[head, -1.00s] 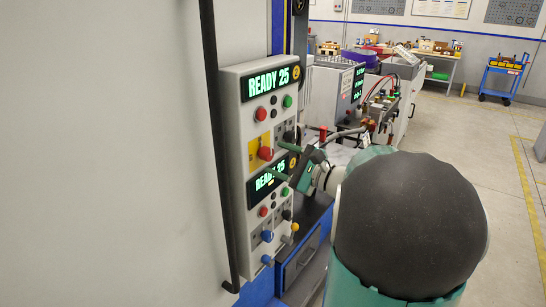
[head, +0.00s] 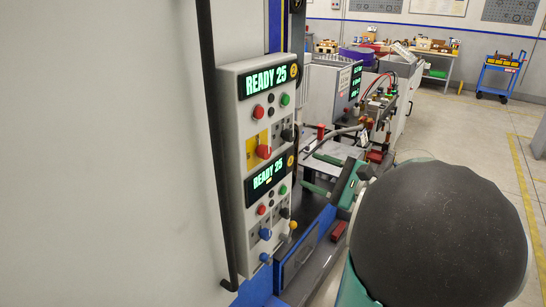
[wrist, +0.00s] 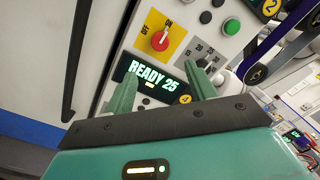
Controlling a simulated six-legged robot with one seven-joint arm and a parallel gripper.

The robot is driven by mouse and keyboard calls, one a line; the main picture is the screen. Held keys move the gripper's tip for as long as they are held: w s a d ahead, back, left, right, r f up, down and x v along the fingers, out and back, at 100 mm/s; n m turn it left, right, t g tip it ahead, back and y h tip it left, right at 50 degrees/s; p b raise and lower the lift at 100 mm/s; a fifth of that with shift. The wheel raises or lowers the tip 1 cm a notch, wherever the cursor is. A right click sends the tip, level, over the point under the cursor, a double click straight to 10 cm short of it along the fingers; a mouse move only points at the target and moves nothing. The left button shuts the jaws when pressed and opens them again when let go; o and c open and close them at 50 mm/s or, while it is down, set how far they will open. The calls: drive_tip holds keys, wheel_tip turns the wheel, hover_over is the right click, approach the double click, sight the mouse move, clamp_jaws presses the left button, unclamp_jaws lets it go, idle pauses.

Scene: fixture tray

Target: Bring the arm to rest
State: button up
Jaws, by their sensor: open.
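My gripper (head: 309,170) is in the head view, just right of the grey control panel (head: 232,170). Its two green fingers are spread apart with nothing between them, and they point left toward the panel. In the head view a gap shows between the fingertips and the panel's edge. In the wrist view my gripper (wrist: 163,73) shows both fingers apart and empty, with the lower "READY 25" display (wrist: 152,82) behind them. My arm's dark rounded link covers the lower right of the head view.
The panel has a red knob on a yellow plate (head: 257,149), buttons and switches. A black vertical bar (head: 213,130) runs left of it. A blue and grey drawer unit (head: 300,262) lies below. Machines stand behind. Open floor and a blue cart (head: 501,77) are at right.

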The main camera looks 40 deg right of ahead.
drive_tip(key=a+f+n+g+y, duration=0.3)
drive_tip(key=a+n+g, duration=0.5)
drive_tip(key=a, duration=0.9)
drive_tip(key=s+a+f+n+g+h, duration=0.3)
drive_tip(key=s+a+n+h, duration=0.5)
drive_tip(key=a+n, duration=0.3)
drive_tip(key=shift+s+a+f+n+g+h, duration=0.4)
drive_tip(key=shift+f+n+h, duration=0.1)
drive_tip(key=shift+n, duration=1.7)
